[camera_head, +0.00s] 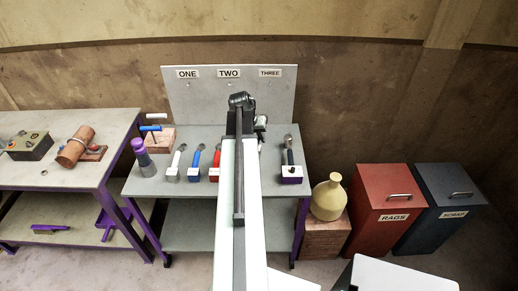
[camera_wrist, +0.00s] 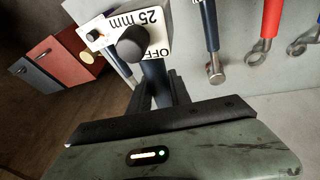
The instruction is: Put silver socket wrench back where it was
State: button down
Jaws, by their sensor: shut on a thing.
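In the head view my arm reaches over the grey workbench (camera_head: 160,187), and its far end hides part of the tools. In the wrist view my gripper (camera_wrist: 160,92) is shut on a dark blue shaft (camera_wrist: 153,76). The shaft runs up towards a white plate (camera_wrist: 103,33) marked "25 mm" and "OFF", with a black knob (camera_wrist: 132,46). I cannot tell whether plate and shaft are joined, or whether the shaft is the silver socket wrench. A separate tool with a dark blue handle and a silver socket end (camera_wrist: 216,72) lies right of the gripper.
A red-handled tool (camera_wrist: 270,20) shows farther right. A board (camera_head: 180,100) labelled ONE, TWO, THREE rises behind. Red (camera_head: 385,210) and dark (camera_head: 435,205) bins stand right.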

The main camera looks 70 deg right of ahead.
jog(key=f+b, duration=0.1)
jog(key=s+d+f+n+b, duration=0.1)
jog(key=f, duration=0.1)
jog(key=d+f+n+t+b, duration=0.1)
jog(key=b, duration=0.1)
jog(key=shift+s+f+h, duration=0.25)
jog(key=shift+f+h, duration=0.1)
jog(key=shift+h, duration=0.05)
notch_tip(320, 180, down, 10)
jog(key=b, duration=1)
jog(key=shift+f, duration=0.1)
jog(key=c, duration=1.2)
grip_release()
jog(key=p+v, duration=0.7)
jog(key=v, duration=0.1)
jog(key=shift+w, duration=0.1)
